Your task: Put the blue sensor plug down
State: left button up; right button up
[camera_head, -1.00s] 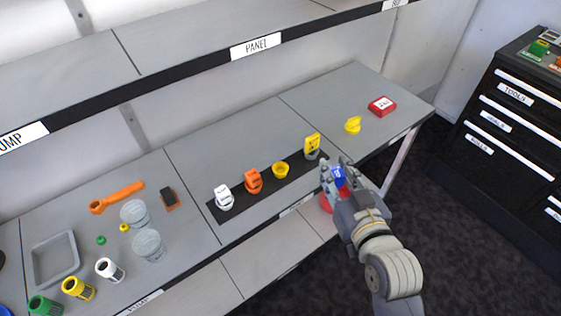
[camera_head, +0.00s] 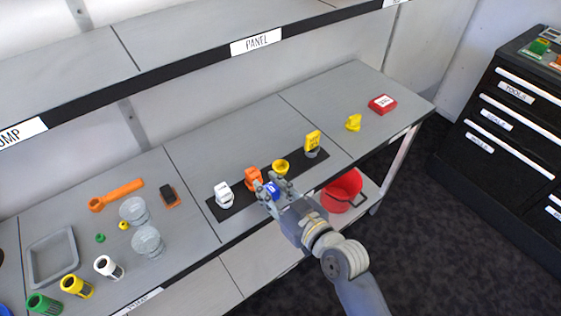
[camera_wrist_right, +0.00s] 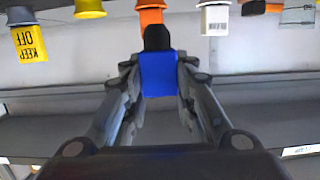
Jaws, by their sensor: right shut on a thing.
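The blue sensor plug (camera_head: 271,190) is between the fingers of my right gripper (camera_head: 270,187), which is shut on it. In the right wrist view the plug (camera_wrist_right: 159,75) has a blue body with a black end pointing away from the gripper (camera_wrist_right: 160,85). The gripper is at the front edge of the dark strip (camera_head: 232,208) on the workbench, close to the orange plug (camera_head: 253,178). From the head view I cannot tell whether the blue plug touches the strip. My left gripper is not in view.
On the strip stand a white plug (camera_head: 223,194), a yellow cup-shaped piece (camera_head: 281,167) and a yellow tag piece (camera_head: 312,142). A red bucket (camera_head: 342,190) is on the lower shelf. Bare bench (camera_head: 215,150) lies behind the strip.

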jog(key=w, duration=0.4)
jog(key=w+d, duration=0.1)
jog(key=w, duration=0.3)
jog(key=w+d+f+p, duration=0.1)
jog(key=w, duration=0.3)
jog(key=shift+w+f, duration=0.1)
jog(key=shift+w, duration=0.25)
jog(key=shift+w+d, duration=0.15)
jog(key=shift+w, duration=0.5)
notch_tip(320, 180, down, 3)
jog(key=shift+r, duration=0.1)
jog(key=shift+s+f, duration=0.15)
jog(key=shift+f, duration=0.05)
jog(key=shift+f, duration=0.15)
jog(key=o, duration=1.1)
jog(key=shift+f, duration=0.1)
